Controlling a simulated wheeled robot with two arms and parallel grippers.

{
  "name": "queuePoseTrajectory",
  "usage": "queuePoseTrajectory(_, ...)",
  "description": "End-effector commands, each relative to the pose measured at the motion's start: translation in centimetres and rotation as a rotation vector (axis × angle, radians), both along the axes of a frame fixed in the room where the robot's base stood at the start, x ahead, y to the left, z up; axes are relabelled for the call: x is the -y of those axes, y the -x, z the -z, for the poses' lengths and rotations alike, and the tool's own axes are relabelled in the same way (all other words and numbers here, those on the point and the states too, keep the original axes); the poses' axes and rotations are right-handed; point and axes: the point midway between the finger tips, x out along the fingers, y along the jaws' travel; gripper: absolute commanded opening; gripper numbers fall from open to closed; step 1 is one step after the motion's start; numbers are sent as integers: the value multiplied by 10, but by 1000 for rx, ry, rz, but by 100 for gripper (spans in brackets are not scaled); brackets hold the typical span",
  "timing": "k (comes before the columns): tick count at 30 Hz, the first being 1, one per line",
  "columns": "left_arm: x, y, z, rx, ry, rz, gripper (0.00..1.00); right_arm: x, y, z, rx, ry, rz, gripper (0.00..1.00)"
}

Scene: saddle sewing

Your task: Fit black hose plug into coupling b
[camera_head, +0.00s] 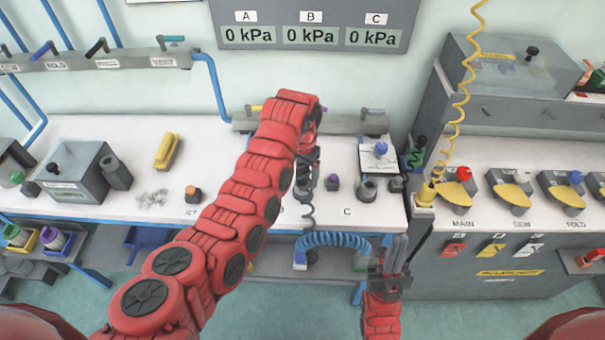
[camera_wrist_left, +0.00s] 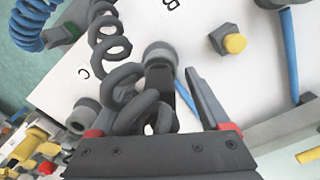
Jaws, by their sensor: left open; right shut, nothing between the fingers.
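The black coiled hose (camera_wrist_left: 115,50) hangs in loops in front of the left finger in the left wrist view; it also shows in the head view (camera_head: 308,212). A dark block, apparently the black hose plug (camera_wrist_left: 160,82), stands between my left fingers. Its far end meets the round grey coupling b (camera_wrist_left: 159,50) by the B label; how deep it sits I cannot tell. My left gripper (camera_head: 312,172) is open around the plug area. It also shows in the left wrist view (camera_wrist_left: 165,90). My right gripper (camera_head: 394,252) is shut and empty at the table's front edge.
Grey coupling c (camera_head: 368,190) stands by the C label, right of my left gripper. A yellow-ended fitting (camera_wrist_left: 232,42) is near B. A blue coiled hose (camera_head: 335,239) hangs along the front edge. The pressure panel (camera_head: 311,36) reads 0 kPa for A, B and C.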

Motion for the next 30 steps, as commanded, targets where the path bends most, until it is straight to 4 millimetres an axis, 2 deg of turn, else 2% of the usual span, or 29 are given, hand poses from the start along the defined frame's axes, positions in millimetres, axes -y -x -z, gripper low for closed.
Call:
queuePoseTrajectory(4,0,-1,-5,1,0,0,80,0,0,3,0,0,0,0)
queuePoseTrajectory(7,0,-2,-18,6,1,0,80,0,0,8,0,0,0,0)
queuePoseTrajectory(12,-3,-2,-61,4,-2,-1,80,0,0,5,0,0,0,0)
queuePoseTrajectory(24,-1,-1,-130,3,-4,0,80,0,0,16,0,0,0,0)
queuePoseTrajectory(30,0,-1,-157,3,-3,0,80,0,0,21,0,0,0,0)
